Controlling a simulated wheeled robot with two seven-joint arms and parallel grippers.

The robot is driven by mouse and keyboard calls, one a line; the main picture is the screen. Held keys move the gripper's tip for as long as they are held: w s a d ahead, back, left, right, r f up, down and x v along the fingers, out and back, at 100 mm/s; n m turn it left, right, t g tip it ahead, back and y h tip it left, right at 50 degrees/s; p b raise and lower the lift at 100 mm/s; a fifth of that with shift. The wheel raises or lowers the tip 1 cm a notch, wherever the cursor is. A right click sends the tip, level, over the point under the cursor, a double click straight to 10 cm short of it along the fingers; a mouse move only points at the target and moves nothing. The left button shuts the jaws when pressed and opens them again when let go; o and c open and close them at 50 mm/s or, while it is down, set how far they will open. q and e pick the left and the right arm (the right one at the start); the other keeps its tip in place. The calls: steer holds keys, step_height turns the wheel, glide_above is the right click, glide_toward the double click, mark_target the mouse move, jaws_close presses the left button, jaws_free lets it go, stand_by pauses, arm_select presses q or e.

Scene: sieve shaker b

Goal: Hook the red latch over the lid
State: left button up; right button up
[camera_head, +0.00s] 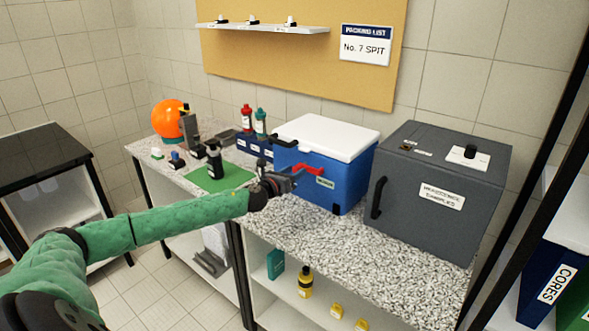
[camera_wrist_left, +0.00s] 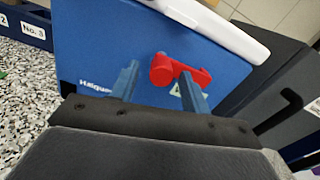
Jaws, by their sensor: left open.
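The blue cooler box (camera_head: 352,185) stands on the speckled counter with its white lid (camera_head: 328,137) down. The red latch (camera_head: 309,169) is on the upper front of the box, below the lid edge. In the left wrist view the latch (camera_wrist_left: 180,70) lies roughly sideways, its round end at left. My left gripper (camera_head: 283,180) is in front of the box at the latch. Its fingers (camera_wrist_left: 160,74) are open, with part of the latch showing between them and the right finger close to its arm. I cannot tell whether they touch. My right gripper is not in view.
A dark grey cabinet (camera_head: 438,190) with a black handle stands right of the box. Left of it are a green mat (camera_head: 222,177), dark blue bins (camera_head: 250,147), bottles and an orange sphere (camera_head: 168,118). The counter's front (camera_head: 340,240) is clear.

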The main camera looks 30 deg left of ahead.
arm_select(q)
steer(key=shift+w, duration=0.45)
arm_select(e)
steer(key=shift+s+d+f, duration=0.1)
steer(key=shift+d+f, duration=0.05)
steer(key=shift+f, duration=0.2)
arm_select(q)
jaws_close()
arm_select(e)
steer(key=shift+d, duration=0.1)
